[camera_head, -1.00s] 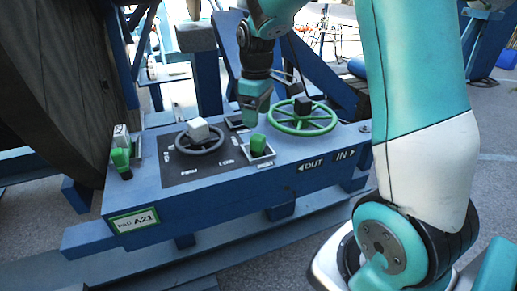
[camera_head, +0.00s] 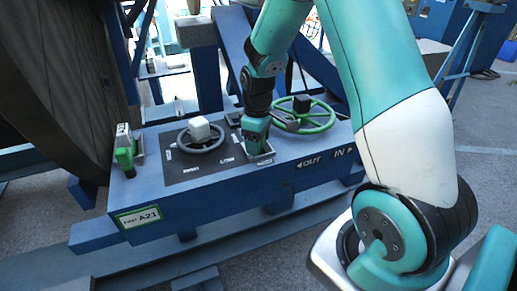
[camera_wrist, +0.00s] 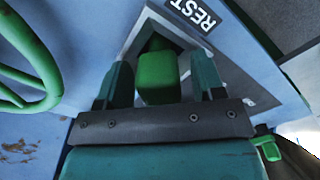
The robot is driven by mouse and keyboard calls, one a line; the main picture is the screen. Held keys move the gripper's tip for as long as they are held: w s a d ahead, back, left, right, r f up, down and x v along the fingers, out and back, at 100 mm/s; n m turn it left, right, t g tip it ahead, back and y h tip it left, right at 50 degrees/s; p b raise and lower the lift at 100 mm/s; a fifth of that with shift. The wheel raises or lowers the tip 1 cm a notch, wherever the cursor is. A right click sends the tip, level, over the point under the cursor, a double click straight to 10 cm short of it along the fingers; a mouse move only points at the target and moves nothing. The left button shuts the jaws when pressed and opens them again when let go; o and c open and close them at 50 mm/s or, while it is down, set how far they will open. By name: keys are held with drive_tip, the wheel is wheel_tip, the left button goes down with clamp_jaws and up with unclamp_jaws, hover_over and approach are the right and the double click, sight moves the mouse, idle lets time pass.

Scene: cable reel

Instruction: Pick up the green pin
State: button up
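The green pin (camera_wrist: 158,77) stands in a square grey holder (camera_wrist: 247,84) with a "REST" label (camera_wrist: 192,12) beside it. In the wrist view it is between the two fingers of my gripper (camera_wrist: 161,72), with a narrow gap visible on each side. My gripper is open around it and points down. In the head view my gripper (camera_head: 255,141) is over the holder (camera_head: 263,155) on the blue console, and it hides the pin there.
The blue console (camera_head: 230,195) carries a green handwheel (camera_head: 323,108) to the right of my gripper, and a grey handwheel (camera_head: 202,146) to the left. Another green part (camera_head: 125,153) sits at the console's left end. Blue frame beams stand behind.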

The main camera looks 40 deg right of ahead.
clamp_jaws()
drive_tip(key=shift+r, duration=0.1)
wheel_tip(320, 180, up, 31)
drive_tip(key=p, duration=0.6)
drive_tip(key=shift+p, duration=0.4)
idle(0.9)
